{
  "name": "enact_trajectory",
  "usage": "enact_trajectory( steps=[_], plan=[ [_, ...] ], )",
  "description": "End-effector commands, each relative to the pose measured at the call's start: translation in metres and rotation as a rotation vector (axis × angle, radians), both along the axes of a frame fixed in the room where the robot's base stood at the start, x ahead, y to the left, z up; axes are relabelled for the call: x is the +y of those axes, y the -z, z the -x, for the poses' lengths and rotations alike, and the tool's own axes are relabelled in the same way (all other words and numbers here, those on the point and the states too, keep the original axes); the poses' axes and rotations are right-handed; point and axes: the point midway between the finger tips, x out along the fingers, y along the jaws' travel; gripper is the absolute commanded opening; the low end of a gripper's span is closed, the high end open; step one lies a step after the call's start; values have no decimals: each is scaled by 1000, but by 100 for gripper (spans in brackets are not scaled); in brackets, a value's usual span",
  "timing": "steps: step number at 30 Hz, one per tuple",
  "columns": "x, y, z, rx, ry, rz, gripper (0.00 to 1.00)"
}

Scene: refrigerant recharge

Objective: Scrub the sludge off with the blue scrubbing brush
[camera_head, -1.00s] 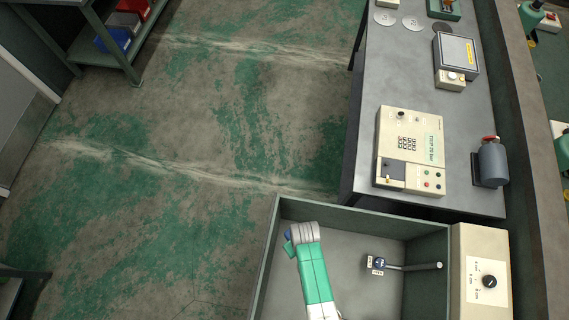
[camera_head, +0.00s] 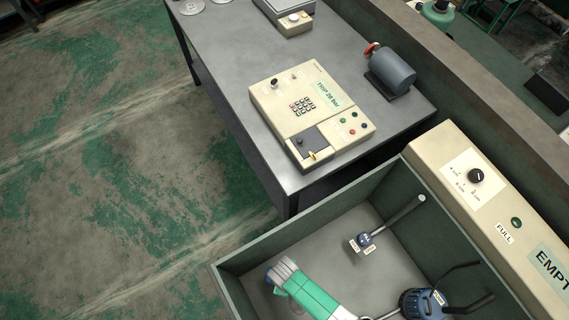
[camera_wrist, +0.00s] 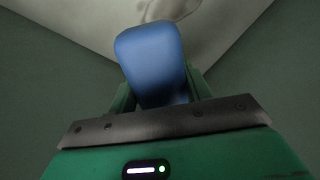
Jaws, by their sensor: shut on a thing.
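In the wrist view my gripper (camera_wrist: 160,93) is shut on the blue scrubbing brush (camera_wrist: 150,55); its green fingers lie on either side of the blue body. The bristles do not show. Beyond the brush is a pale floor between dark green walls, with a faint darker stain (camera_wrist: 168,10) at the top edge that may be sludge. I cannot tell whether the brush touches it.
A valve with a grey pipe (camera_head: 405,212) and a blue round device (camera_head: 422,302) are in the basin. A cream panel with a dial (camera_head: 440,165) borders its right side. A table (camera_head: 225,60) with a keypad unit (camera_head: 290,85) and grey motor (camera_head: 392,70) stands beyond.

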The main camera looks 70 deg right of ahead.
Motion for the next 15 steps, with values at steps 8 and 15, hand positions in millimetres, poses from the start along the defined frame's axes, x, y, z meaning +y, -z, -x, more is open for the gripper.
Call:
enact_trajectory(
  steps=[8,15],
  plan=[
    [0,61,-1,-1,0,1,31],
    [0,62,-1,-1,0,0,31]
  ],
)
